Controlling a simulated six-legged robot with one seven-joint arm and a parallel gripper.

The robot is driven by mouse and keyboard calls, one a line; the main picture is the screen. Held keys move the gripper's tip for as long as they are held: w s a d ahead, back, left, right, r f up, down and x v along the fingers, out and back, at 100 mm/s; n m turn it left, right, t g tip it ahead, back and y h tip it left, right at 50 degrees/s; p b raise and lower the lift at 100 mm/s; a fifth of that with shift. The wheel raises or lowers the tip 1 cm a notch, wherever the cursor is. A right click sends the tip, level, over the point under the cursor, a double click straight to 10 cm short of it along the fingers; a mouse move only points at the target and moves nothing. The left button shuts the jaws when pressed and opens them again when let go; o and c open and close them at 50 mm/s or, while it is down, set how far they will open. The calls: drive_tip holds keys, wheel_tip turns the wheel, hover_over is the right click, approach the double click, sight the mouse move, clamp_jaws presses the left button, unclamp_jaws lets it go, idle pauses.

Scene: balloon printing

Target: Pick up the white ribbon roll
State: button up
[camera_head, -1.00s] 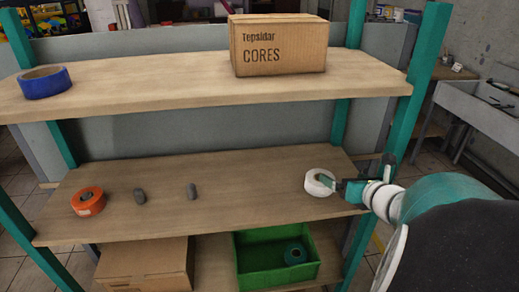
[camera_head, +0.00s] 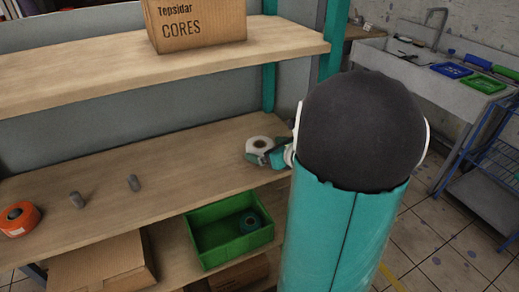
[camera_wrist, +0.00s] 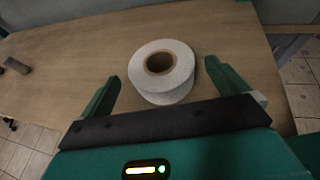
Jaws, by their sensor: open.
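The white ribbon roll (camera_head: 257,144) lies flat on the middle wooden shelf, near its right end, with its brown core hole facing up. My gripper (camera_head: 268,156) is at its near right side in the head view and partly covers it. In the wrist view, the white ribbon roll (camera_wrist: 160,91) sits ahead of the palm, between the two green fingers of my open gripper (camera_wrist: 161,71). A gap shows on each side of the roll. Neither finger appears to press on it.
Above is a shelf with a cardboard box (camera_head: 200,24). Below are a green bin (camera_head: 205,240) and another box (camera_head: 100,265). A teal post stands at the right.

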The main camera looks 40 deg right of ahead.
sight(265, 148)
drive_tip(key=x, duration=0.4)
drive_tip(key=shift+w+d, duration=0.1)
drive_tip(key=c, duration=1.1)
wheel_tip(265, 148, up, 10)
